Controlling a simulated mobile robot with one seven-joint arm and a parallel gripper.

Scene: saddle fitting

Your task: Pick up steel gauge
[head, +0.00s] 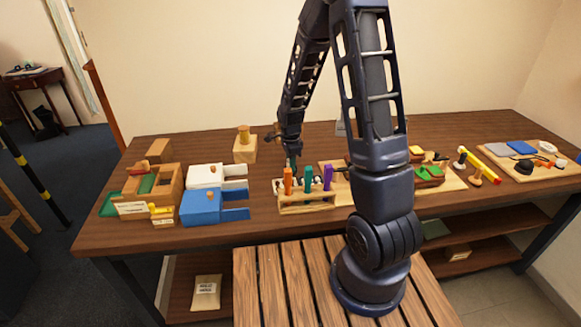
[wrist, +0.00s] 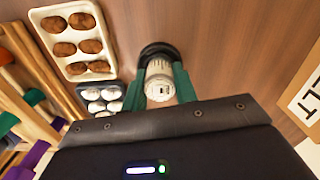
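A short silver-white cylinder with a black collar, which looks like the steel gauge (wrist: 160,82), is on the brown tabletop in the wrist view. My gripper (wrist: 160,88) has its two green fingers on either side of it. The gap between fingers and cylinder is too small to tell whether they touch. In the head view my gripper (head: 291,161) points down at the table just behind the wooden tool rack (head: 308,208). The gauge cannot be made out there.
A white tray of brown lumps (wrist: 63,12) and a dark tray of white pieces (wrist: 84,88) lie left of the gripper. A lettered card (wrist: 305,95) lies right. Blue drawer box (head: 200,208) and sandwich board (head: 450,184) flank the rack.

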